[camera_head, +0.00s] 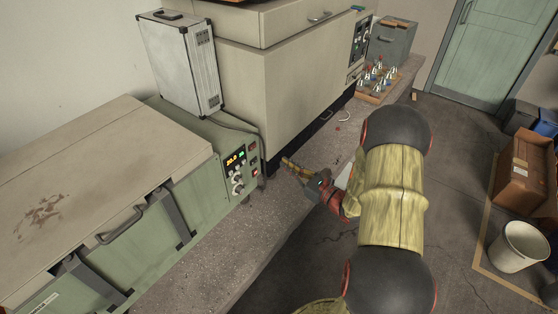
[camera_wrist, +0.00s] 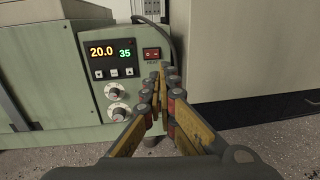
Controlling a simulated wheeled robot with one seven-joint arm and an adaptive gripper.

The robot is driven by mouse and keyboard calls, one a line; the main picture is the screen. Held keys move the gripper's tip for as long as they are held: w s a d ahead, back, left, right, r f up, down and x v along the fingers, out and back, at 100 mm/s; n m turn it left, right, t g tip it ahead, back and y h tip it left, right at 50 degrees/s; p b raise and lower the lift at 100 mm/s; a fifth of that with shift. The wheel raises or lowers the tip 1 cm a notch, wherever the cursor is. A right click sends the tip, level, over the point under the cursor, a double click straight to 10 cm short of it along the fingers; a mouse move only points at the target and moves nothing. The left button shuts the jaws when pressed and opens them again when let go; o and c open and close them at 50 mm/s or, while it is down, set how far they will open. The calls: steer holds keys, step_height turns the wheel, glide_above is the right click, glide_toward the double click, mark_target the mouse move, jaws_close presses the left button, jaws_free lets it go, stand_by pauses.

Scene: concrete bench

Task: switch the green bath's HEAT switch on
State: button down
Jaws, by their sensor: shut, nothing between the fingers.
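The green bath (camera_head: 205,127) stands on the bench at left, and its control panel faces my gripper. In the wrist view, the green bath's panel (camera_wrist: 90,75) shows a display (camera_wrist: 110,52) reading 20.0 and 35, small buttons and two knobs (camera_wrist: 116,113). A red rocker switch (camera_wrist: 152,53) sits right of the display, with a small label below it that is too small to read surely. Whether the rocker is on or off cannot be told. My gripper (camera_wrist: 161,76) is shut and empty, its fingertips appearing just below the switch. In the head view my gripper (camera_head: 286,162) is apart from the panel, to its right.
A grey metal case (camera_head: 178,62) stands on the bath's rear, with a cable running down beside the panel. A large beige cabinet (camera_head: 300,85) stands to the right. A wooden tray (camera_head: 378,97) with several flasks is farther along the bench (camera_head: 215,245). The front bench strip is mostly clear.

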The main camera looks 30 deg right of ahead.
steer(key=b+x, duration=0.1)
steer(key=x, duration=1.1)
steer(key=shift+w, duration=0.25)
steer(key=shift+a+f, duration=0.1)
steer(key=shift+w+n+y, duration=0.4)
steer(key=shift+y, duration=0.2)
steer(key=shift+s, duration=0.1)
steer(key=d+v, duration=0.2)
steer(key=v, duration=1.1)
steer(key=shift+d, duration=0.35)
